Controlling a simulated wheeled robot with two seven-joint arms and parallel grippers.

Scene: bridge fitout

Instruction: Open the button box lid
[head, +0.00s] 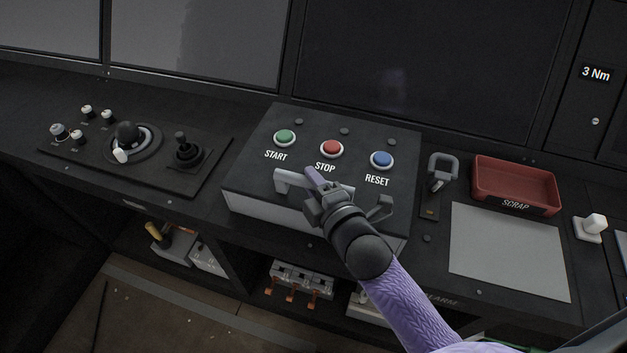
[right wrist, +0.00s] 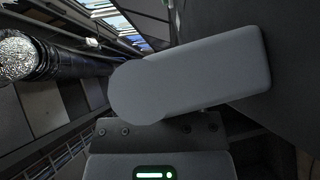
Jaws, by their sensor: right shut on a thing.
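The button box (head: 250,165) is a dark box on the console, with green START, red STOP and blue RESET buttons on its lid (head: 352,153). The lid looks down on the box. A light grey bar handle (head: 284,181) runs along the lid's front edge. My right gripper (head: 318,187) is shut on this handle, and its fingers and wrist hide the handle's middle. In the right wrist view a large grey rounded bar (right wrist: 190,77) fills the middle; I cannot tell whether it is the handle. My left gripper is not in view.
Left of the box is a joystick panel (head: 212,160). Right of it are a grey metal latch-like handle (head: 441,170), a red SCRAP tray (head: 512,182) and a bare grey pad (head: 505,250). Dark screens (head: 430,65) rise behind. Shelves with parts (head: 302,279) lie below the console.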

